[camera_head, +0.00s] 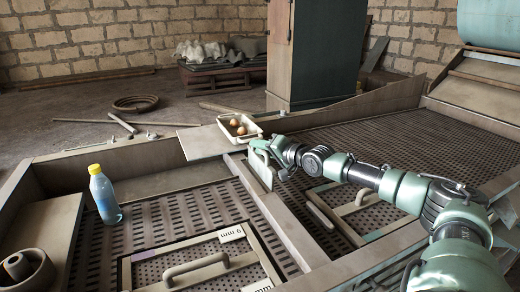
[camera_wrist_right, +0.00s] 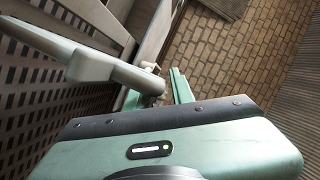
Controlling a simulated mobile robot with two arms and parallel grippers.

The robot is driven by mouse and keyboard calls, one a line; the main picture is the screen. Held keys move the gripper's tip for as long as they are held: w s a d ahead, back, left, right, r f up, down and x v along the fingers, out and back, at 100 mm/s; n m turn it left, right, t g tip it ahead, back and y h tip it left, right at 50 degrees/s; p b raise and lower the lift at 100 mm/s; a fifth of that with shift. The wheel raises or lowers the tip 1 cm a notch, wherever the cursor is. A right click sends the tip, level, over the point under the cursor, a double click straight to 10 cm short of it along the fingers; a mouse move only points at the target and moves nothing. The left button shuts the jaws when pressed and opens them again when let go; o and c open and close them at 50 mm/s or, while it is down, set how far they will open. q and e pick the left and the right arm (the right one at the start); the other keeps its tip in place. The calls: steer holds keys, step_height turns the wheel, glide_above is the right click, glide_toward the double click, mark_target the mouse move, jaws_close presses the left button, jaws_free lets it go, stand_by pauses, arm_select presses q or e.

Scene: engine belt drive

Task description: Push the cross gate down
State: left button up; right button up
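The cross gate (camera_head: 262,172) appears to be the pale upright plate at the far end of the rail between the two perforated decks. My right gripper (camera_head: 268,150) is at the top of this plate. In the right wrist view a grey rounded bar (camera_wrist_right: 110,68), apparently the gate's handle, runs in front of my gripper's palm. A green finger (camera_wrist_right: 181,86) stands to the right of the bar. Whether the fingers close on the bar is hidden. My left gripper is not in view.
A white tray (camera_head: 222,133) with brown round things stands just behind the gate. A bottle (camera_head: 104,195) stands on the left deck. Framed panels with handles (camera_head: 196,267) lie on both decks. A dark green cabinet (camera_head: 327,52) stands behind.

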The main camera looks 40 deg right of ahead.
jaws_close()
stand_by(1.4)
